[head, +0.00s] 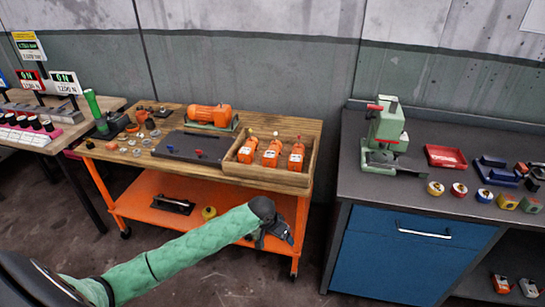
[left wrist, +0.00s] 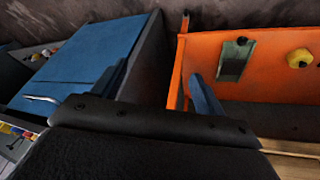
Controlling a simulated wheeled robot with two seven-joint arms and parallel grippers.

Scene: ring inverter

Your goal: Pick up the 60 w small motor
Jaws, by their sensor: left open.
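Three small orange motors with white labels stand in a row in a wooden tray (head: 255,175) on the wooden workbench: a left one (head: 248,150), a middle one (head: 272,153) and a right one (head: 296,156). The labels are too small to read, so I cannot tell which is the 60 w small motor. My left gripper (head: 280,231) is in front of the bench's right end, lower than the tray and apart from it. In the left wrist view its two fingers (left wrist: 162,88) are spread with nothing between them. My right gripper is not in view.
A larger orange motor (head: 210,115) lies at the back of the bench, behind a dark plate (head: 193,147). The bench has an orange lower shelf (head: 150,203). A blue cabinet (head: 405,255) stands to the right, with a green press (head: 386,135) on top.

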